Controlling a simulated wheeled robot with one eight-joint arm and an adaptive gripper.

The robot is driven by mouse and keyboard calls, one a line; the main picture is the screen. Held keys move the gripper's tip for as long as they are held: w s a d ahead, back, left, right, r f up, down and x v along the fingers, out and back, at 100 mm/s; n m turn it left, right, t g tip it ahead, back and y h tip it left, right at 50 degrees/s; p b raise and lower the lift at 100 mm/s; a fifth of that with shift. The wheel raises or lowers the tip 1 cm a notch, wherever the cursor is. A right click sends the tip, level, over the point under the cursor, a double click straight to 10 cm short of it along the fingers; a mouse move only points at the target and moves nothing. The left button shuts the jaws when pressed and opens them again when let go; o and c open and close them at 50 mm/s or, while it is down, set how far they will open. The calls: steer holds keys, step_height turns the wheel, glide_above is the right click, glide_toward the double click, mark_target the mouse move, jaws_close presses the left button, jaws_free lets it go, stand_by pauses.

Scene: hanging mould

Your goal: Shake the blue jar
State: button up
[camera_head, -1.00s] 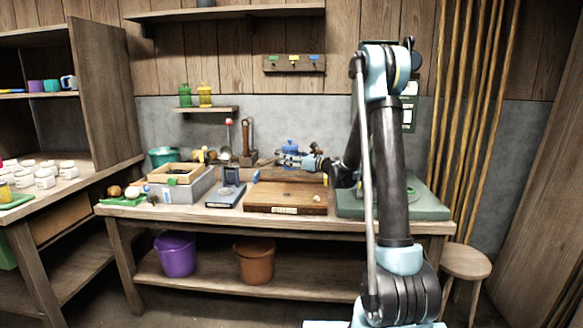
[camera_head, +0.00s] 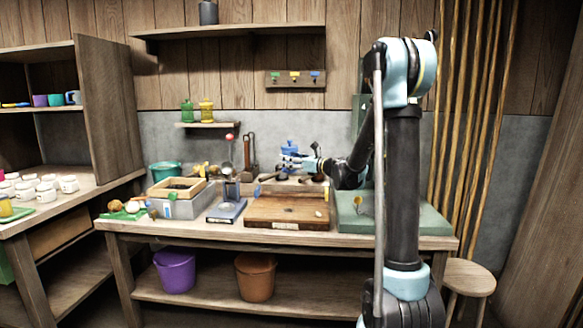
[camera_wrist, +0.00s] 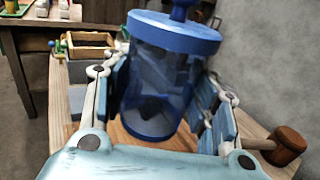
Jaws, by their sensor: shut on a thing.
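The blue jar (camera_wrist: 160,75) is a see-through blue cylinder with a blue lid and a round knob. In the wrist view it stands upright between the fingers of my gripper (camera_wrist: 160,100), which is shut on it. A small dark lump shows low inside the jar. In the head view the blue jar (camera_head: 290,148) is small, above the back part of the workbench, with my gripper (camera_head: 291,160) around it from the right. It appears held clear of the bench top.
A wooden board (camera_head: 290,212) lies on the bench, with a grey tray box (camera_head: 178,200) and a blue-based device (camera_head: 227,210) to its left. A wooden mallet (camera_wrist: 285,146) lies close by. Green and yellow jars (camera_head: 206,111) stand on a small wall shelf.

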mark_target(290, 144)
steer(key=shift+s+r, duration=0.1)
steer(key=shift+r, duration=0.05)
steer(key=shift+r, duration=3.5)
steer(key=shift+f, duration=0.1)
step_height(290, 144, down, 7)
steer(key=shift+r, duration=0.1)
step_height(290, 144, up, 7)
step_height(290, 144, down, 7)
steer(key=shift+f, duration=0.1)
